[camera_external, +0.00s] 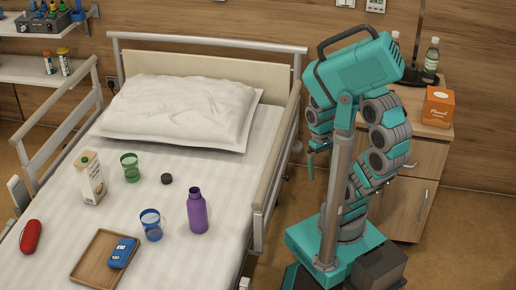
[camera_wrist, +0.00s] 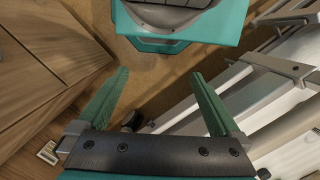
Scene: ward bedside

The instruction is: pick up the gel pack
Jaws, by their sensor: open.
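A blue item (camera_external: 121,253), which looks like the gel pack, lies on a wooden tray (camera_external: 92,254) near the front of the bed. It does not show in the wrist view. My gripper (camera_wrist: 159,73) is open, with its two green fingers spread apart and nothing between them. In the external view my gripper (camera_external: 311,165) hangs pointing down beside the bed's right rail, well away from the tray. Part of it is hidden behind my arm there.
On the bed stand a purple bottle (camera_external: 197,211), blue cup (camera_external: 151,225), green cup (camera_external: 130,168), carton (camera_external: 90,178), black lid (camera_external: 167,179) and red case (camera_external: 31,236). The bed rail (camera_external: 276,165) lies between me and them. A cabinet (camera_external: 411,185) stands behind me.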

